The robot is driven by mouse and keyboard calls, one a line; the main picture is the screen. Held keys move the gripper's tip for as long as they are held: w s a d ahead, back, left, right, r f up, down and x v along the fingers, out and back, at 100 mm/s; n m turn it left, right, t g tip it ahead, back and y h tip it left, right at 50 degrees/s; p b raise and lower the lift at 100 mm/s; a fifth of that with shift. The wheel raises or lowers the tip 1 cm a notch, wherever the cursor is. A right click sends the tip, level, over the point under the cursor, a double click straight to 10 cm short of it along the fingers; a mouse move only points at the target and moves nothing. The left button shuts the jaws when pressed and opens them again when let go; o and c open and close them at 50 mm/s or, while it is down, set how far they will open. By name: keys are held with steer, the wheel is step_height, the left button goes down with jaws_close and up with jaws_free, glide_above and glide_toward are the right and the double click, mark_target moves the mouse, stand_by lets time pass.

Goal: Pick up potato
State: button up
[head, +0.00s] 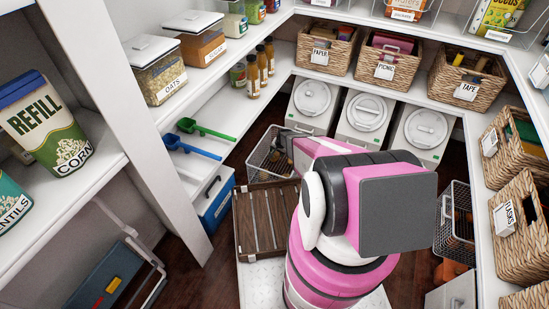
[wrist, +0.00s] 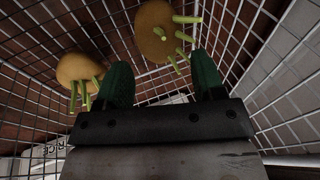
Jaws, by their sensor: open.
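Two tan potatoes with pale green sprouts lie in a wire basket in the wrist view. The left potato (wrist: 78,67) is by the left finger. The other potato (wrist: 152,22) is higher in the picture, beyond the gap between the fingers. My gripper (wrist: 162,78) is open, its two dark green fingers wide apart with nothing between them. It is inside the basket, with wire walls on both sides. In the head view the wire basket (head: 258,166) stands low on the floor behind my arm, and the potatoes cannot be made out.
A wooden slatted crate (head: 262,222) stands in front of the basket. White round-lidded bins (head: 313,98) stand behind it. A blue box (head: 215,200) is at the left, below a shelf with green and blue scoops (head: 190,144). Wicker baskets (head: 325,51) line the shelf above.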

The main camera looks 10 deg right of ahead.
mark_target(276, 154)
steer(key=shift+x, duration=3.05)
steer(key=shift+w+r, duration=0.1)
steer(key=c, duration=0.6)
